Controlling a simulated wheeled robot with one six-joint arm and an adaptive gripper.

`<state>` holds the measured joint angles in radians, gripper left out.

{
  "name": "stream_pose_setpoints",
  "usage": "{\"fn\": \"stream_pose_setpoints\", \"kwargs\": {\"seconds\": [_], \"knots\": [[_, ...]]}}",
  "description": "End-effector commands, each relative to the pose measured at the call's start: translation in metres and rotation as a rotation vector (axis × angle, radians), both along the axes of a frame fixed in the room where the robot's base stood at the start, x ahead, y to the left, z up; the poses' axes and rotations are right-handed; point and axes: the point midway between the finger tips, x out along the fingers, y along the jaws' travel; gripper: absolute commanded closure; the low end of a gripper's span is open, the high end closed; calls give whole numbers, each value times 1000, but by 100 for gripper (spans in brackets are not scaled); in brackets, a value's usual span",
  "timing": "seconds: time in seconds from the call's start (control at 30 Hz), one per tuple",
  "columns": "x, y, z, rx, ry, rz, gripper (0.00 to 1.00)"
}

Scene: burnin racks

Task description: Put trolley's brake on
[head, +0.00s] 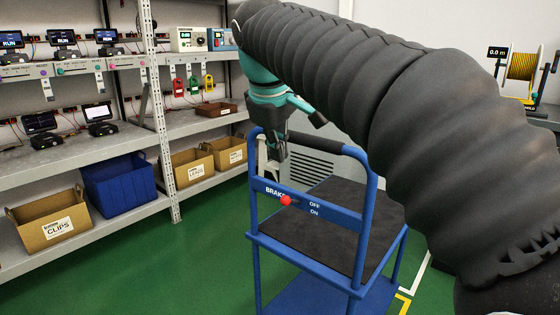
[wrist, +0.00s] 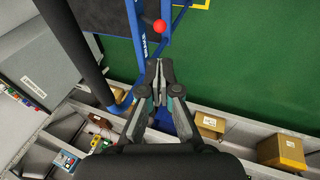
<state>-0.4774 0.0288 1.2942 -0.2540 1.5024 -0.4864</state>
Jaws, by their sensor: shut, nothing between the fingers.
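The blue trolley (head: 364,215) has a dark deck and an upright push handle. A crossbar on the handle side reads BRAKE, with OFF above ON at its right. The brake's red knob (head: 286,200) sits left of these words, nearer the OFF line in height. My gripper (head: 277,158) is shut and empty, above and slightly left of the knob, apart from it. In the wrist view the closed fingertips (wrist: 160,66) point toward the red knob (wrist: 160,26), with a gap between. The lever behind the knob is hard to make out.
Metal shelving (head: 158,120) with instruments runs along the left. A blue bin (head: 119,185) and a CLIPS box (head: 53,218) stand on its lower shelf. A yellow cable reel (head: 522,67) is at the far right. Green floor left of the trolley is clear.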

Motion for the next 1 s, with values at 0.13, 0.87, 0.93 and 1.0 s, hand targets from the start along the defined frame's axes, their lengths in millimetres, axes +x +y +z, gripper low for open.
{"fn": "stream_pose_setpoints", "kwargs": {"seconds": [0.13, 0.87, 0.93, 1.0], "knots": [[10, -3, -27, -1, 4, -2, 100], [47, -11, -113, 1, 1, -1, 100], [47, -11, -113, 0, 0, -1, 100], [47, -11, -113, 0, 0, -1, 100]]}}
